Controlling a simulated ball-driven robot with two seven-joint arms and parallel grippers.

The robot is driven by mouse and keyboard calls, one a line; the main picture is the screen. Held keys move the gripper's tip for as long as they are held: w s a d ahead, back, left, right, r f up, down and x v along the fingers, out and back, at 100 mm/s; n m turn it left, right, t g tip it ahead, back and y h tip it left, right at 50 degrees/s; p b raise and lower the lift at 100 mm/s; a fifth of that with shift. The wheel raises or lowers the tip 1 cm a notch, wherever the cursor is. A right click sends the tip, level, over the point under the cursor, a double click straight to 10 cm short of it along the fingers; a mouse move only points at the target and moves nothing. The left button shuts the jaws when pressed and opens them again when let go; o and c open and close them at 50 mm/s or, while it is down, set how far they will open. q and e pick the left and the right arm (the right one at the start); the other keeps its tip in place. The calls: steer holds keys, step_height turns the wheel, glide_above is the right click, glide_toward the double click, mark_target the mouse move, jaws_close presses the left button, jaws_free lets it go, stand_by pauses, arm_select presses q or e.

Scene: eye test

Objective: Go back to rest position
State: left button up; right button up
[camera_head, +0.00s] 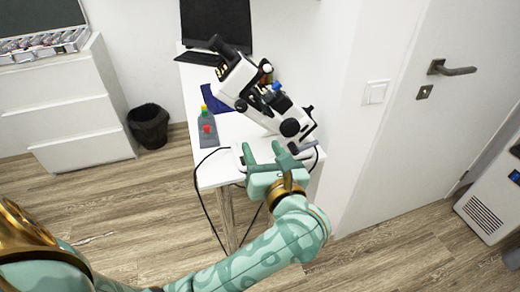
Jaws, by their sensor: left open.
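My left gripper (265,153) is in the middle of the view, in front of the near edge of a narrow white table (228,178). Its two green fingers are apart, with nothing seen between them. A white and black microscope (262,96) stands on the table just beyond the fingertips. The gripper overlaps the front of its base, and I cannot tell whether they touch. My right gripper is not in view.
A small bottle with a red part (207,127) and a dark blue cloth (213,98) lie left of the microscope. A black monitor (215,22) stands behind. A black bin (149,126), white drawers (72,115) and a door (440,110) flank open wooden floor.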

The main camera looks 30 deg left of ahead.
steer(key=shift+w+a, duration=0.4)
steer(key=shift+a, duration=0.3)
